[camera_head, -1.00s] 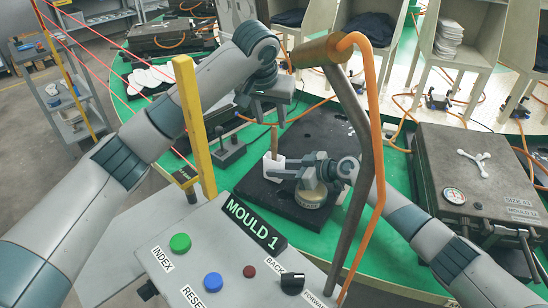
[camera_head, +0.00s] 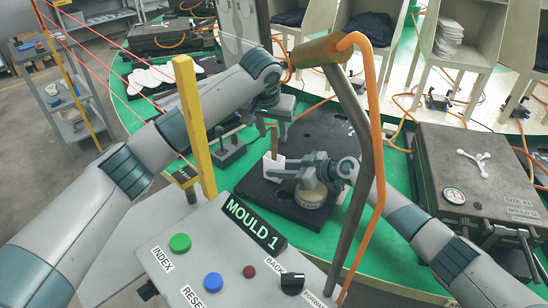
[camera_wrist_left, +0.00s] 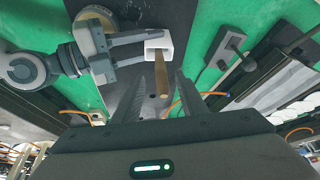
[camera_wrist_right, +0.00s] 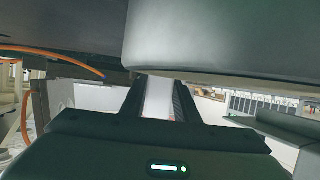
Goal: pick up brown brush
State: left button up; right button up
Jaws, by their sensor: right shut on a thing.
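The brown brush (camera_head: 274,138) stands upright with its lower end in a small white holder (camera_head: 272,164). In the left wrist view the brush handle (camera_wrist_left: 161,76) points toward the camera, and its lower end is hidden in the holder (camera_wrist_left: 158,45). My left gripper (camera_head: 273,132) is open above the holder, with its fingers either side of the handle's upper part in the head view. Contact cannot be told. My right gripper (camera_head: 279,172) is shut on the white holder from the side. The holder also shows between its fingers in the right wrist view (camera_wrist_right: 158,100).
A round beige container (camera_head: 310,198) stands on the dark plate (camera_head: 255,188) under my right wrist. A lever box (camera_head: 229,148) sits left of the plate. The yellow post (camera_head: 194,125), the bent pipe with orange hose (camera_head: 352,105) and the control panel (camera_head: 225,262) stand in front.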

aim_at(273, 137)
pick_arm(q)
jog(key=shift+w+f, duration=0.1)
jog(key=shift+f, duration=0.1)
jog(key=shift+x, duration=2.5)
jog(key=shift+w, duration=0.1)
jog(key=shift+a, duration=0.1)
grip_shut()
